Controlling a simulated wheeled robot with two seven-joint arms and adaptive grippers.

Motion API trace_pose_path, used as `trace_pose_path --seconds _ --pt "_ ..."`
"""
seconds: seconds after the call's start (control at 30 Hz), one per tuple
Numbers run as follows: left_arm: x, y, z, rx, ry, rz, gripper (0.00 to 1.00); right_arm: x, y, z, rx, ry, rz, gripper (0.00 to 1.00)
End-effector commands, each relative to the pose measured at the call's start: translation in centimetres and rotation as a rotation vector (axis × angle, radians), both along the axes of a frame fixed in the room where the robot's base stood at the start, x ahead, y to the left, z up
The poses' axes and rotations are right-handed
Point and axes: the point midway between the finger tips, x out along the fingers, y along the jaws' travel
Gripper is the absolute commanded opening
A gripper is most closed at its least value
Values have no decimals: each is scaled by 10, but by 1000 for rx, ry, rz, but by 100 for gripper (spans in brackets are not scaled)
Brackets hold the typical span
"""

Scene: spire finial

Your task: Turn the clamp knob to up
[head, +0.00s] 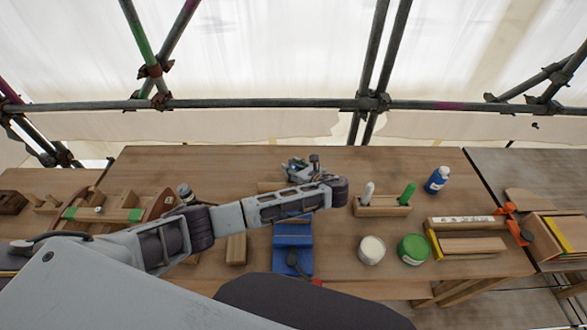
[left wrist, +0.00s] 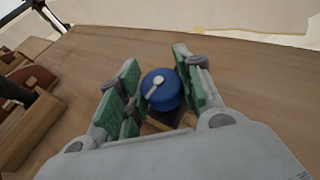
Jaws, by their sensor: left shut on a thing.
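The clamp knob (left wrist: 168,99) is a round blue cap with a pale pointer on top, seen in the left wrist view. Its pointer slants toward the lower left of that picture. It sits on a dark block with a wooden piece below. My left gripper (left wrist: 158,72) has its green-padded fingers on both sides of the knob and is shut on it. In the head view my left gripper (head: 302,168) is at the far middle of the table, and the knob cannot be made out there. My right gripper is not in view.
A blue fixture (head: 293,240) stands mid-table below my left arm. To the right are a wooden holder (head: 383,208) with a white and a green peg, a white-topped jar (head: 372,250), a green jar (head: 413,249) and a blue bottle (head: 436,180). A wooden rack (head: 82,214) stands left.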

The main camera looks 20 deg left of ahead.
Motion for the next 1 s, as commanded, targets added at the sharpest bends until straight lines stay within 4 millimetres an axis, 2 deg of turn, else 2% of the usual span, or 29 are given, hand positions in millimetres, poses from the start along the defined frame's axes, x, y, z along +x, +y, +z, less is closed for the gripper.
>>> trace_pose_path --seconds 0.4,0.9,0.93,1.0 --pt "2 1 3 2 -6 134 11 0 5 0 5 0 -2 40" --pt "2 2 3 2 -8 147 12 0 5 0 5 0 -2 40" --pt "2 2 3 2 -8 147 39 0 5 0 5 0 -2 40" --pt "2 1 3 2 -8 147 48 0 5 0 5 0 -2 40"
